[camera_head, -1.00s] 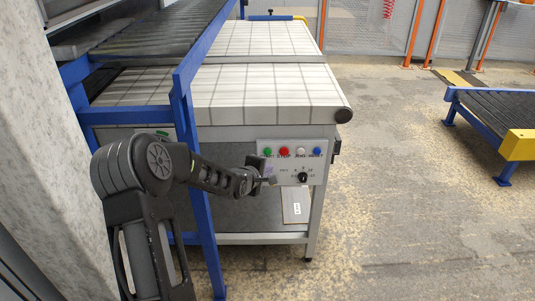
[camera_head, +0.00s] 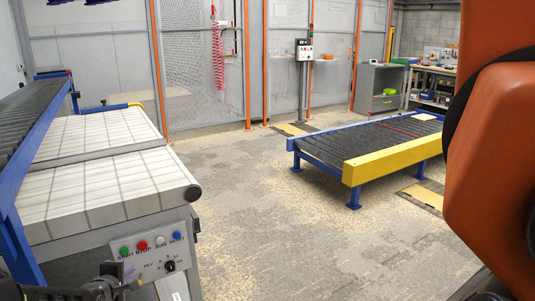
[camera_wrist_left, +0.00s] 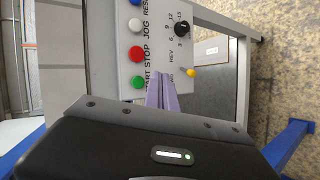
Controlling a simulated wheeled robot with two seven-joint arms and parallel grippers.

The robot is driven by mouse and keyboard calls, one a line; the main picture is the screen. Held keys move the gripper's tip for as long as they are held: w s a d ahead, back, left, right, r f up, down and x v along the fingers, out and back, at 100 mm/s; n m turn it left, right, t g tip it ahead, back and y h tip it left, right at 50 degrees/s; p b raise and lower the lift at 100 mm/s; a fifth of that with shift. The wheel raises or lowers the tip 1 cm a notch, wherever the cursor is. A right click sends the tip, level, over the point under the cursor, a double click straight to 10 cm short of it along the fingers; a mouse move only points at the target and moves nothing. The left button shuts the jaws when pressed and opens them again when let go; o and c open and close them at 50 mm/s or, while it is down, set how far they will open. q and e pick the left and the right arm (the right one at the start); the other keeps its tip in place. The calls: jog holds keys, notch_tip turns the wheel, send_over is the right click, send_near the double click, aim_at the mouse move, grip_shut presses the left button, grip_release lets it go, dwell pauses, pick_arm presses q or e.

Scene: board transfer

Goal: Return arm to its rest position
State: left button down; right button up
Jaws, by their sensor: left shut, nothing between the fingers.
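My left gripper (camera_head: 130,281) is low at the left in the head view, in front of the control panel (camera_head: 148,259). Its arm is mostly cut off by the bottom edge. In the left wrist view its two pale purple fingers (camera_wrist_left: 162,92) are together and empty. They overlap the panel's lower edge near the green start button (camera_wrist_left: 138,82); whether they touch the panel I cannot tell. The red stop button (camera_wrist_left: 136,54), white jog button (camera_wrist_left: 135,25) and black knob (camera_wrist_left: 181,29) also show. My right gripper is not in view.
The panel is on the end of a white-topped conveyor (camera_head: 110,180). A blue-framed roller rack (camera_head: 30,125) rises above it. A roller table (camera_head: 385,140) with a yellow end stands right of open floor (camera_head: 270,220). A large orange shape (camera_head: 495,170) fills the near right edge.

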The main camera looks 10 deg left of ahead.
pick_arm(q)
jog(key=s+d+f+m+g+h+p, duration=0.25)
jog(key=s+d+f+m, duration=0.35)
jog(key=d+f, duration=0.3)
jog(key=s+d+f+m+g+h+p, duration=0.1)
jog(key=s+d+f+m+g, duration=0.2)
jog(key=s+d+f+m, duration=0.5)
jog(key=s+d+m+g+h+p, duration=0.3)
jog(key=s+d+g+p, duration=0.3)
jog(key=s+d, duration=1.4)
jog(key=d+m+p, duration=0.1)
jog(key=d, duration=0.2)
jog(key=shift+s+d+r, duration=0.25)
jog(key=shift+s+d, duration=0.15)
jog(key=shift+r, duration=0.1)
